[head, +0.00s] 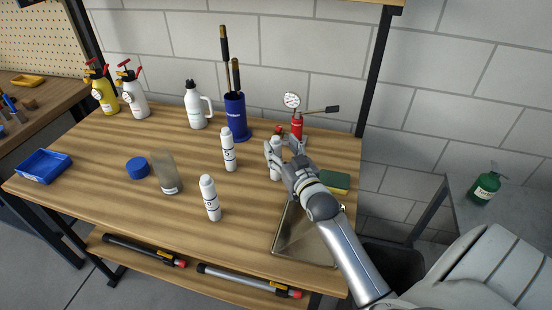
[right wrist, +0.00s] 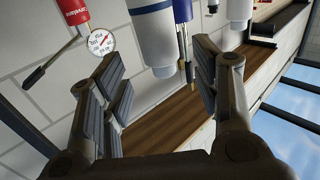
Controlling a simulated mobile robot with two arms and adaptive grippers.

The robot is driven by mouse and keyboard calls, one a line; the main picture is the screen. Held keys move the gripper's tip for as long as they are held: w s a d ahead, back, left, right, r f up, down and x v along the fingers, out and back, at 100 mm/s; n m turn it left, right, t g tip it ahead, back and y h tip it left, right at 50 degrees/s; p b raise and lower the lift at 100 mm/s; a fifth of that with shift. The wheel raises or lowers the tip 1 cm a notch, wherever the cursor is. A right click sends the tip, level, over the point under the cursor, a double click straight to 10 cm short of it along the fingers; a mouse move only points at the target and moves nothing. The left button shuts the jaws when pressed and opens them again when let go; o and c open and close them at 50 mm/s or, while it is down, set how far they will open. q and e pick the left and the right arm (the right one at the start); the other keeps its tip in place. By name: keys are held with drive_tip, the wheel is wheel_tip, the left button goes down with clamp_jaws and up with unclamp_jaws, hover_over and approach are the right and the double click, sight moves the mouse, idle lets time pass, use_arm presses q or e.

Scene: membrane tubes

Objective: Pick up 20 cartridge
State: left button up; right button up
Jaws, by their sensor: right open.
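Three white capped cartridges stand upright on the wooden table in the head view. One cartridge (head: 228,151) is near the table's middle, another (head: 210,200) is closer to the front, and a third (head: 276,172) is at my right gripper (head: 282,146). Their numbers are too small to read surely. My right gripper is open, its fingers around the third cartridge's upper part, partly hiding it. In the right wrist view, a white cylinder with a blue band (right wrist: 151,30) shows upside down between the open fingers (right wrist: 158,66). Whether they touch it, I cannot tell. My left gripper is not in view.
Behind my right gripper stand a blue tool cup (head: 236,118) and a red gauge device (head: 296,124). A sponge (head: 336,181) and metal tray (head: 287,242) lie to the right. A glass jar (head: 165,172), blue lid (head: 137,168) and blue bin (head: 43,166) are left.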

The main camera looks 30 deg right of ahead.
sight(278, 146)
drive_tip(key=shift+w+d+f, duration=0.15)
drive_tip(key=shift+w+f, duration=0.05)
drive_tip(key=shift+w, duration=0.75)
drive_tip(key=shift+w+d+f, duration=0.1)
drive_tip(key=shift+w+f, duration=0.05)
drive_tip(key=shift+w, duration=0.8)
drive_tip(key=shift+r, duration=0.1)
clamp_jaws()
